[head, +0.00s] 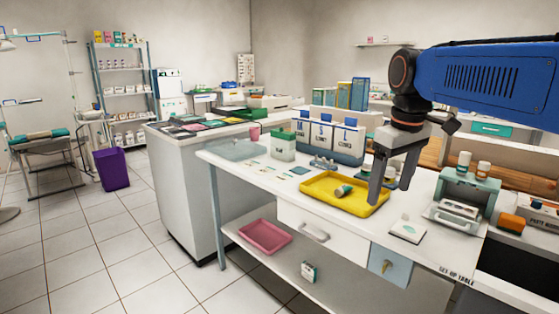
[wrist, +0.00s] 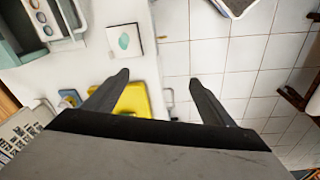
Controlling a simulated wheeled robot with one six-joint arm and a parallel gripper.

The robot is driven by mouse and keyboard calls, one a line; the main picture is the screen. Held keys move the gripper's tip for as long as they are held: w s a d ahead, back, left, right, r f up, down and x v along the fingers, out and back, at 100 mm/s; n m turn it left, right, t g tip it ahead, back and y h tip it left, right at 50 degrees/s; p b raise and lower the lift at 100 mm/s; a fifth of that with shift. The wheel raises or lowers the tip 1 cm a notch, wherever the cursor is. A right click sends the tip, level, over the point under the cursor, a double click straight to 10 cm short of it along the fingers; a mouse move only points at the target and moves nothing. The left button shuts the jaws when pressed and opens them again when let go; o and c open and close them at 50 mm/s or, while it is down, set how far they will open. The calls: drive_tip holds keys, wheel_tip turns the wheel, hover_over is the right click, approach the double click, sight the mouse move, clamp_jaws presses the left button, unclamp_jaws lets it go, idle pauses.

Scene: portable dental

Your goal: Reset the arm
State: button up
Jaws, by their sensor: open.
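My gripper (head: 390,190) hangs from my blue arm at the right of the head view, pointing down over the front of the set-up table (head: 296,196). Its two fingers are apart and nothing shows between them. In the wrist view the open gripper (wrist: 158,92) spans the table edge and the tiled floor. A yellow tray (head: 318,193) lies on the table, just left of and partly behind the fingers in the head view. A small cylindrical container (head: 343,191) lies in the tray. The yellow tray also shows between the fingers in the wrist view (wrist: 132,99).
A white card (head: 407,230) lies near the table's front edge. A teal-grey case (head: 466,196) stands at the right. Labelled white bins (head: 320,135) stand at the back. A pink tray (head: 265,237) sits on the lower shelf. A purple bin (head: 112,169) stands on open tiled floor.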

drive_tip(key=s+d+f+m+t, duration=0.1)
drive_tip(key=s+f+m, duration=0.2)
drive_tip(key=s+f, duration=0.7)
drive_tip(key=s+d+f+m+t, duration=0.2)
drive_tip(key=s+f, duration=0.8)
drive_tip(key=shift+d+f+m, duration=0.25)
drive_tip(key=shift+d+m, duration=0.05)
drive_tip(key=shift+m, duration=0.1)
